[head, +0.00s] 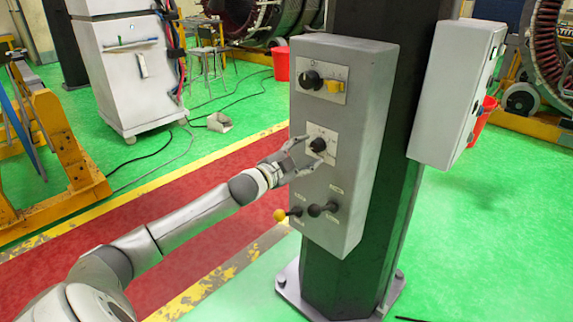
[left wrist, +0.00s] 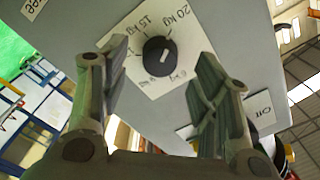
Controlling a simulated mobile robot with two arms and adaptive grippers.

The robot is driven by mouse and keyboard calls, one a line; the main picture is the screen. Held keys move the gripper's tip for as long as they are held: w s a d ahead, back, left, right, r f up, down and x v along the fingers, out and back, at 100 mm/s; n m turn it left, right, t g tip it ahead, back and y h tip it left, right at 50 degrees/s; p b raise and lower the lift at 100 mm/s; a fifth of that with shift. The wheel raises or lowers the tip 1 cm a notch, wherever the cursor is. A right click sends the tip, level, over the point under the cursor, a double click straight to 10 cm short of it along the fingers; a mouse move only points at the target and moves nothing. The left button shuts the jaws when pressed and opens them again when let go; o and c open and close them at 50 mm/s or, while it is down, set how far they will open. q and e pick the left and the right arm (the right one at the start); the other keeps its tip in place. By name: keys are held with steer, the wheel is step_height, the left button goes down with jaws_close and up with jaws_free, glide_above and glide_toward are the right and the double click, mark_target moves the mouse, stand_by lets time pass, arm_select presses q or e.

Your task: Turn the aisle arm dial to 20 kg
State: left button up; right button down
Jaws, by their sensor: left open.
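The arm dial (head: 318,145) is a black round knob on a white plate, midway up the front of the grey control box (head: 372,75). In the left wrist view the dial (left wrist: 158,50) shows tilted, with 15 kg and 20 kg marks on its plate and a short white line on the knob. I cannot tell exactly which mark the line points at. My left gripper (head: 298,155) is open just in front of the dial. In the left wrist view its fingers (left wrist: 158,70) stand either side of the knob, apart from it. My right gripper is not in view.
Above the dial are another black knob (head: 311,79) and a yellow switch (head: 335,86). Below it are a yellow-tipped lever (head: 281,214) and a black lever (head: 322,210). The box is on a dark column (head: 345,284). A second grey box (head: 448,95) is on the right.

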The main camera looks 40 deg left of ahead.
arm_select(q)
steer(key=s, duration=0.8)
steer(key=shift+s+a, duration=0.15)
steer(key=shift+a, duration=0.15)
stand_by(0.3)
